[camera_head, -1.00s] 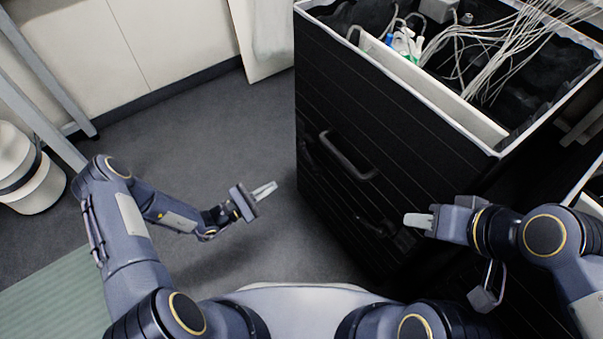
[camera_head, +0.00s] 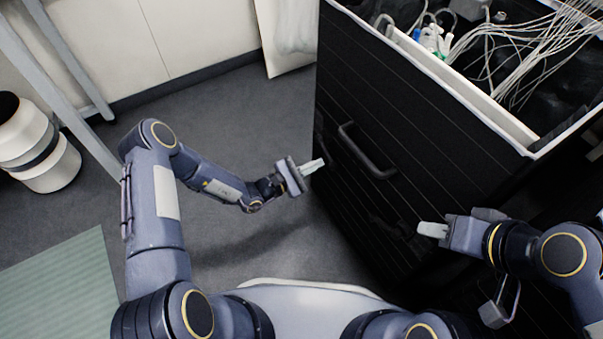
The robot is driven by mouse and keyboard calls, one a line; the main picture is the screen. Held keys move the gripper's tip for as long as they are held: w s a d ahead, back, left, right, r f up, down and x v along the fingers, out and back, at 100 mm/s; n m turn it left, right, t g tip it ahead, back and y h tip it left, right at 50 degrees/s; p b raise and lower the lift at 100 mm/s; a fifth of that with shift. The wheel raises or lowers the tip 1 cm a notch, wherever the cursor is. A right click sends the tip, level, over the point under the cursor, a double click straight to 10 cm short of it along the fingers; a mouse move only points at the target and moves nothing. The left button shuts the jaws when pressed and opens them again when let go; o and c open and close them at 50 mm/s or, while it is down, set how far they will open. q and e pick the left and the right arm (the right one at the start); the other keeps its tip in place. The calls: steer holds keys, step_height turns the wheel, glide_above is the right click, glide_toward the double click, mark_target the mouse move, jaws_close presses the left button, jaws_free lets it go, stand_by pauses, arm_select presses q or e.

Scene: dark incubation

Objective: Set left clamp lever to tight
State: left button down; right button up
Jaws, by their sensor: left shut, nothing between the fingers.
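A black ribbed case (camera_head: 400,95) with a white rim stands at the right. Its near side carries a dark curved handle (camera_head: 366,152). Dark fittings lower on that side are too dim to make out, and I cannot tell which part is the left clamp lever. My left gripper (camera_head: 313,166) is shut and empty, its pale fingertips close to the case's left edge, left of the handle; I cannot tell whether they touch it. My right gripper (camera_head: 431,230) is in front of the case's lower side; its fingers overlap, so its opening is unclear.
The case's open top holds many pale cables (camera_head: 510,60) and small connectors. A white bin (camera_head: 48,165) and grey metal legs (camera_head: 62,85) stand at the left. A green mat (camera_head: 62,290) lies at the lower left. The grey floor between is clear.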

arm_select(q)
steer(key=shift+s+d+r, duration=0.15)
steer(key=shift+d+r, duration=0.05)
steer(key=shift+r, duration=0.25)
steer(key=shift+s+d+r, duration=0.15)
steer(key=shift+d+r, duration=0.05)
steer(key=shift+r, duration=0.25)
steer(key=shift+s+d+r+n+p, duration=0.15)
steer(key=shift+s+r+n+p, duration=0.15)
steer(key=shift+n+p, duration=0.35)
steer(key=r+n+p, duration=0.1)
steer(key=n+p, duration=0.1)
steer(key=n, duration=0.1)
steer(key=r+n+p, duration=0.2)
steer(key=n+p, duration=0.1)
steer(key=s+d+r+n+p, duration=0.1)
steer(key=r+n+p, duration=0.1)
steer(key=n, duration=0.1)
steer(key=shift+n+t+p, duration=0.25)
steer(key=shift+t+p, duration=0.05)
steer(key=shift+p, duration=0.05)
steer(key=shift+r+p, duration=0.15)
steer(key=shift+p, duration=0.2)
steer(key=shift+a, duration=0.1)
steer(key=p+v, duration=0.1)
steer(key=v, duration=0.6)
steer(key=shift+s+a, duration=0.25)
steer(key=shift+s, duration=0.05)
